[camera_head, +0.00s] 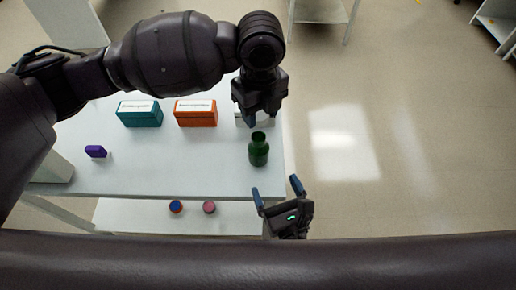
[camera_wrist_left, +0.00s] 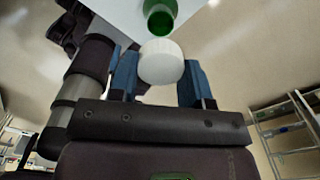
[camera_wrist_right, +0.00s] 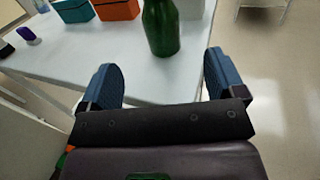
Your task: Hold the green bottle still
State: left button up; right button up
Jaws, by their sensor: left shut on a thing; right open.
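The green bottle (camera_head: 258,152) stands upright near the right edge of the white table. Its open mouth shows in the left wrist view (camera_wrist_left: 160,16), and its body shows in the right wrist view (camera_wrist_right: 161,30). My left gripper (camera_head: 259,112) is above the bottle, shut on a round white cap (camera_wrist_left: 161,62). The cap is apart from the bottle's mouth. My right gripper (camera_head: 277,191) is open and empty at the table's near right corner. In the right wrist view the bottle is beyond its fingers, not between them.
A teal box (camera_head: 139,115) and an orange box (camera_head: 195,114) stand on the table (camera_head: 180,170), with a small purple item (camera_head: 95,151) at left. A white object (camera_head: 240,119) is partly hidden behind my left gripper. Two round items sit on the lower shelf (camera_head: 135,218).

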jog(key=x, duration=1.2)
jog(key=shift+f, duration=0.1)
jog(key=c, duration=1.4)
pick_arm(q)
send_over(259, 134)
jog(key=s, duration=0.2)
jog(key=shift+w+f, duration=0.2)
jog(key=shift+f, duration=2.3)
jog(key=shift+f, duration=0.1)
jog(key=shift+f, duration=0.8)
jog(key=shift+f, duration=0.5)
